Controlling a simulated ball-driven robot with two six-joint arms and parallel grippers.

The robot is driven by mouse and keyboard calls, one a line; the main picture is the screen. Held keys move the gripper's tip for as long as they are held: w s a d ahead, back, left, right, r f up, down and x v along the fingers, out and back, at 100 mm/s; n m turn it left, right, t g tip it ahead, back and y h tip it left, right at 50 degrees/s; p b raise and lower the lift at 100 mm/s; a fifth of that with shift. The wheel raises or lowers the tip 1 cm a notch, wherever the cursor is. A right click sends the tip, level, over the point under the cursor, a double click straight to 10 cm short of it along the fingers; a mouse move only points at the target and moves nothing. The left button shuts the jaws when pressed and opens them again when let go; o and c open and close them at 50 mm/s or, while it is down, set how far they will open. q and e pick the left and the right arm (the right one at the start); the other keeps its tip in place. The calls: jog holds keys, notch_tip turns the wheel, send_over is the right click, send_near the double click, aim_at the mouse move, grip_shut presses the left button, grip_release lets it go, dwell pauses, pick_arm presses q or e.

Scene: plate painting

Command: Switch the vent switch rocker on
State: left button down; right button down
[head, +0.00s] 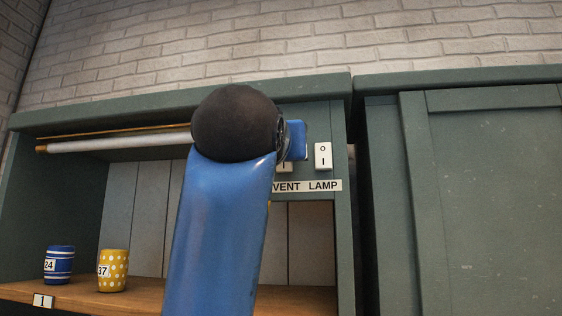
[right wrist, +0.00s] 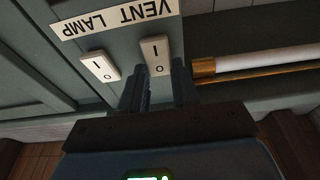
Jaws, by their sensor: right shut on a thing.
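The vent switch (right wrist: 154,48) is a white rocker marked I and O, set in a green panel beside the word VENT. In the right wrist view, which is turned over, my right gripper (right wrist: 160,76) has one dark finger on each side of the rocker's O end and is shut on it. In the head view my blue arm and its dark round joint hide most of the vent switch; only a lower bit with the I mark (head: 285,167) shows. I cannot tell which end of the rocker is pressed in. My left gripper is in neither view.
The lamp switch (head: 323,156), a like white rocker, sits close beside the vent switch. A label strip (head: 315,186) runs below both. A white rod (head: 120,142) hangs under the cabinet top. A blue striped cup (head: 59,265) and a yellow dotted cup (head: 113,270) stand on the wooden shelf.

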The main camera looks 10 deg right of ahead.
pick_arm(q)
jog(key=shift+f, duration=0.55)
pick_arm(e)
jog(key=shift+f+t, duration=0.1)
jog(key=shift+t, duration=0.2)
jog(key=c, duration=0.8)
grip_release()
jog(key=shift+c, duration=0.2)
pick_arm(q)
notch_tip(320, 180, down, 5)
jog(key=b, duration=0.5)
pick_arm(e)
jog(key=v, duration=1)
jog(key=shift+s+a+f, duration=0.2)
jog(key=shift+s+f, duration=0.05)
jog(key=shift+s, duration=0.05)
